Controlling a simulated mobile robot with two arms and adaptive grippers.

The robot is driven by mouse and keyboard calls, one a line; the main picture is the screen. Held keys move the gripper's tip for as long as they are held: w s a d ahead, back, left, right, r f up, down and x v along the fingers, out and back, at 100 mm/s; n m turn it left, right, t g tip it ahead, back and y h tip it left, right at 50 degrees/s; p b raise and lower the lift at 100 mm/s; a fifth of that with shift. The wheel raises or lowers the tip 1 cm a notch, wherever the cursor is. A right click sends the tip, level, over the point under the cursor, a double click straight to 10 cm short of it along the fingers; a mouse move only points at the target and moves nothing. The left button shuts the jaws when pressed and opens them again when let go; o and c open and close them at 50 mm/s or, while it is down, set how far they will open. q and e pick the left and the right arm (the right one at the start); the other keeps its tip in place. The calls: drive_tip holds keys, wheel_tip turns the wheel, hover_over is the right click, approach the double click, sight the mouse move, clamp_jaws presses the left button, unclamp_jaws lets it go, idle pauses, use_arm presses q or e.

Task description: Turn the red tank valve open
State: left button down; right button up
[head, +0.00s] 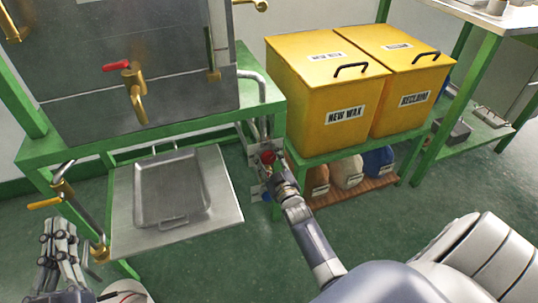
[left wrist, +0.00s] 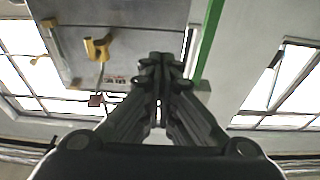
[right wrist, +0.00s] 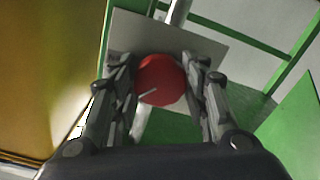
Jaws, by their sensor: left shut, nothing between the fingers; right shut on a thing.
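A round red valve knob (head: 267,157) sits on a grey plate beside the right leg of the green tank stand. In the right wrist view the red knob (right wrist: 162,80) lies between the two fingers of my right gripper (right wrist: 160,72), which is shut on it. In the head view my right gripper (head: 272,170) reaches the knob from the front and hides part of it. My left gripper (head: 60,230) is shut and empty at the lower left. Its closed fingers (left wrist: 162,62) also show in the left wrist view. The steel tank (head: 85,95) carries a brass tap with a red lever (head: 116,65).
A metal tray (head: 172,190) lies on a steel shelf under the tap. A yellow-handled valve (head: 46,203) stands at the left. Yellow NEW WAX (head: 325,105) and RECLAIM (head: 412,95) bins stand right of the knob, above several sacks (head: 346,171). Green floor is clear in front.

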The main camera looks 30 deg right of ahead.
drive_tip(key=m+p, duration=0.1)
drive_tip(key=m, duration=0.1)
drive_tip(key=shift+m, duration=0.4)
drive_tip(key=m+p, duration=0.1)
drive_tip(key=m, duration=0.3)
drive_tip(key=shift+m+p, duration=0.35)
drive_tip(key=shift+m, duration=0.05)
use_arm(q)
drive_tip(key=s+a+f+g+y, duration=0.1)
drive_tip(key=s+f+g, duration=0.1)
drive_tip(key=f+g, duration=0.2)
drive_tip(key=s+a+f+g+y, duration=0.2)
drive_tip(key=f+g, duration=0.3)
drive_tip(key=f, duration=0.6)
drive_tip(key=shift+s+a+f, duration=0.2)
drive_tip(key=shift+s+f, duration=0.05)
drive_tip(key=shift+s, duration=0.25)
use_arm(e)
drive_tip(key=shift+m, duration=1)
drive_tip(key=o, duration=1)
drive_tip(key=shift+o, duration=0.2)
drive_tip(key=v, duration=1.2)
